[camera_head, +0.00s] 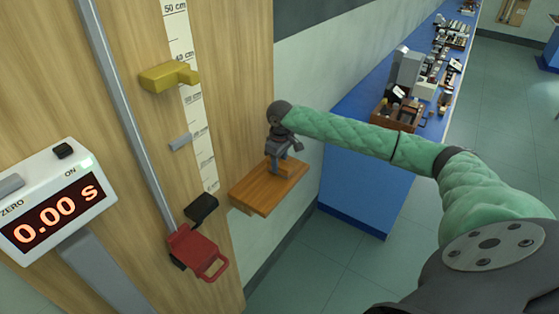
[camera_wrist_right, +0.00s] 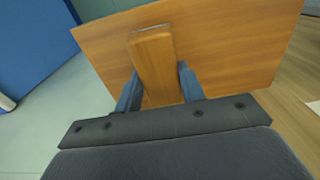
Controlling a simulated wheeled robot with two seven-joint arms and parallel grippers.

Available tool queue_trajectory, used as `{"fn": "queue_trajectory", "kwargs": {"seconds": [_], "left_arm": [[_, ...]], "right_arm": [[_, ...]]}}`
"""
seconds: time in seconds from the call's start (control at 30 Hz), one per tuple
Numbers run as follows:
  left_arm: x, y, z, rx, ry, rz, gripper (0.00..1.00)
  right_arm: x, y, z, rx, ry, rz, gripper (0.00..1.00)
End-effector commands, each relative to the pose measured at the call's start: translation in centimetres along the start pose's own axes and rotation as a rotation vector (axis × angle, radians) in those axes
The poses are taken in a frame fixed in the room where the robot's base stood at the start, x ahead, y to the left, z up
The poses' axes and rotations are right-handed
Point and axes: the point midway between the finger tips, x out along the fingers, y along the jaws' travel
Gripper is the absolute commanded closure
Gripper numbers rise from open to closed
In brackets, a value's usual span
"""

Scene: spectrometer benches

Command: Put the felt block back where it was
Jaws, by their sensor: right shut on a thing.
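A small wooden-looking block (camera_wrist_right: 153,62), which I take to be the felt block, sits between the fingers of my right gripper (camera_wrist_right: 156,90) in the right wrist view. The fingers are shut on its sides. No felt face can be made out. My left gripper is not in view.
A timer (camera_head: 55,205) reads 0.00 s. A blue bench (camera_head: 365,190) with instruments stands behind my right arm.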

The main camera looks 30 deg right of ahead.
Motion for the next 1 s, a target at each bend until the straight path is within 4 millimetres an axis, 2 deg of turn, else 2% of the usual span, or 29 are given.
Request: {"fn": "queue_trajectory", "kwargs": {"seconds": [0.1, 0.33, 0.37, 0.47, 0.77, 0.9, 0.93, 1.0], "left_arm": [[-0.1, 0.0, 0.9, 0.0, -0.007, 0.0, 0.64], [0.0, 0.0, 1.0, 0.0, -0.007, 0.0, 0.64], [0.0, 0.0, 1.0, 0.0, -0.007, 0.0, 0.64], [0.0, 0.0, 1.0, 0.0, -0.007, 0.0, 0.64], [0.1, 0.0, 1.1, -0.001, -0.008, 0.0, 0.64], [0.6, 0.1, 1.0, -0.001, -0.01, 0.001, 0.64], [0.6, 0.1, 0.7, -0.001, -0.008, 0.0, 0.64], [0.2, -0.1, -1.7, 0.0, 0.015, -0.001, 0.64]], "right_arm": [[0.6, 0.0, 0.1, 0.0, -0.001, 0.0, 0.97], [0.9, 0.0, 0.1, 0.0, 0.0, 0.0, 0.97], [0.9, 0.0, 0.1, 0.0, 0.0, -0.001, 0.57], [0.9, 0.0, 0.1, 0.0, -0.001, -0.001, 0.39], [0.8, 0.0, 0.0, 0.0, 0.0, 0.0, 0.39], [0.0, 0.0, 0.0, 0.0, 0.003, 0.0, 0.39], [-0.3, 0.0, 0.0, 0.0, 0.003, 0.0, 0.39], [-1.2, 0.0, 0.0, 0.0, 0.003, 0.0, 0.39]]}}
